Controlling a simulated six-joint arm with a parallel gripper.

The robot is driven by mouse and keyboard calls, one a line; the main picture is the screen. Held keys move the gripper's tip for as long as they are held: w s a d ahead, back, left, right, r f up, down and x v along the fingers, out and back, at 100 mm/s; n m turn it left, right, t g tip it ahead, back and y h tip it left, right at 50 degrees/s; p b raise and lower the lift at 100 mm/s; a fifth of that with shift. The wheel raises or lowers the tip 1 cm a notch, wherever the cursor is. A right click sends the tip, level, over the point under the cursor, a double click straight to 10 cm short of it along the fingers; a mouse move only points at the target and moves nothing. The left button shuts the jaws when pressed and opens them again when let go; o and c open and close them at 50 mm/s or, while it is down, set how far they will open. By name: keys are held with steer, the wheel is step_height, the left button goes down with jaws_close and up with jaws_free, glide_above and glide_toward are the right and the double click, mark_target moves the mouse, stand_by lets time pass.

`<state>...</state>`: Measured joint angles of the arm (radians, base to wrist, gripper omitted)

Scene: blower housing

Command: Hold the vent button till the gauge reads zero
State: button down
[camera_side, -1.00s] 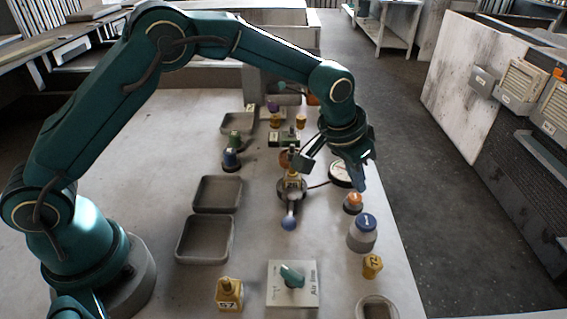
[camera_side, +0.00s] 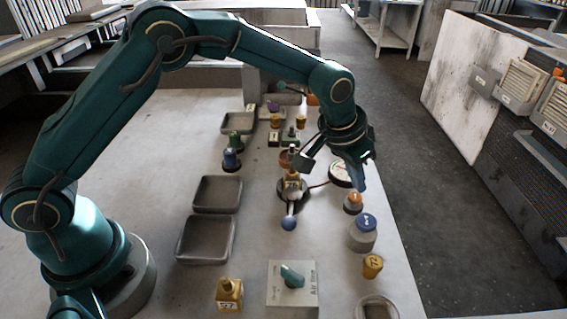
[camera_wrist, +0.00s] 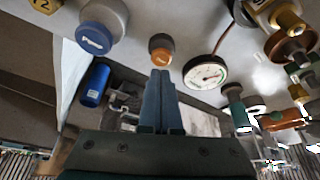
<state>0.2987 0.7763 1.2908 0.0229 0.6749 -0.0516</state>
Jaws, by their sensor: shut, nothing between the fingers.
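A round button with an orange cap on a dark base (camera_side: 353,202) stands near the table's right edge; it also shows in the wrist view (camera_wrist: 160,50). Its label is too small to read. My gripper (camera_side: 359,186) points down at this button with its blue fingers shut and empty. In the wrist view the fingertips (camera_wrist: 161,74) overlap the orange cap's edge; I cannot tell if they touch it. The white-faced gauge (camera_side: 341,172) is just behind the button, partly hidden by my gripper. It shows fully in the wrist view (camera_wrist: 205,72), but its exact reading is too small to tell.
A grey jar with a blue cap (camera_side: 363,236) stands close in front of the orange button. A lever with a blue ball (camera_side: 289,223) is to the left. A yellow part (camera_side: 373,266) and a teal-handled valve plate (camera_side: 292,298) are nearer the camera. Grey trays (camera_side: 207,260) lie left.

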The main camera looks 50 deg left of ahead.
mark_target(353, 197)
stand_by(0.4)
steer(key=shift+f, duration=1)
stand_by(0.8)
steer(key=shift+r, duration=0.4)
stand_by(0.5)
steer(key=shift+r, duration=3.05)
